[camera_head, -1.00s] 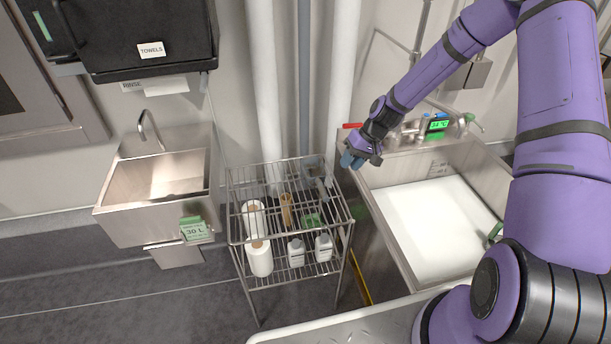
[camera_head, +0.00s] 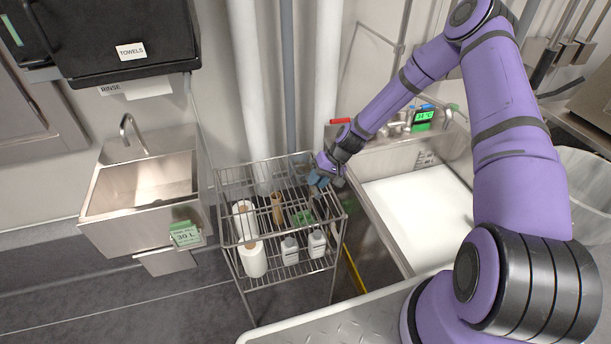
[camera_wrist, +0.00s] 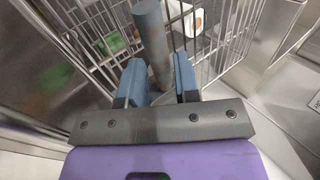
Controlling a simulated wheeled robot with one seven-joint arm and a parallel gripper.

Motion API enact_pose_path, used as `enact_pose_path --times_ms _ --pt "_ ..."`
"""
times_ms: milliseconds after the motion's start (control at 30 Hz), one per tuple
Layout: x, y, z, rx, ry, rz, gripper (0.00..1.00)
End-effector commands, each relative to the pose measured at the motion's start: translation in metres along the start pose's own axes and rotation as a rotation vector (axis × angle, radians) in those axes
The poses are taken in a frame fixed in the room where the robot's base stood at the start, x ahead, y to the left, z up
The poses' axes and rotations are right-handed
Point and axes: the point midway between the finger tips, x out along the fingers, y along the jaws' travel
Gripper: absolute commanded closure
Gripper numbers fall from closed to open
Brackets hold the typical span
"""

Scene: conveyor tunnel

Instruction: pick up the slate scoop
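The slate scoop shows in the wrist view as a blue-grey rounded shaft (camera_wrist: 151,38), running from the top edge down toward the space between my fingers. My gripper (camera_wrist: 162,80) has its two blue fingers apart, one on each side of the shaft's lower end. I cannot tell whether either finger touches it. In the head view my gripper (camera_head: 318,180) is at the right side of the wire rack (camera_head: 232,190) and covers most of the scoop. The scoop's far end is not clear in either view.
The rack also holds white rolls (camera_head: 253,260), a brown cylinder (camera_head: 277,209), a green item (camera_head: 303,218) and white bottles (camera_head: 316,243). A large sink (camera_head: 385,225) stands close on the right, a smaller sink (camera_head: 145,185) on the left. Pipes (camera_head: 325,75) rise behind the rack.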

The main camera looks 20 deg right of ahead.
Motion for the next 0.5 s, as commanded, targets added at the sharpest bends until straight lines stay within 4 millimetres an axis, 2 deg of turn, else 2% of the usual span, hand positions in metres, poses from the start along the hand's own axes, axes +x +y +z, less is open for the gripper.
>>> enact_pose_path --times_ms 300,500 --pt "0.042 0.001 0.0 0.001 -0.003 -0.001 0.71" --pt "0.047 0.001 -0.001 0.0 -0.001 0.0 0.71"
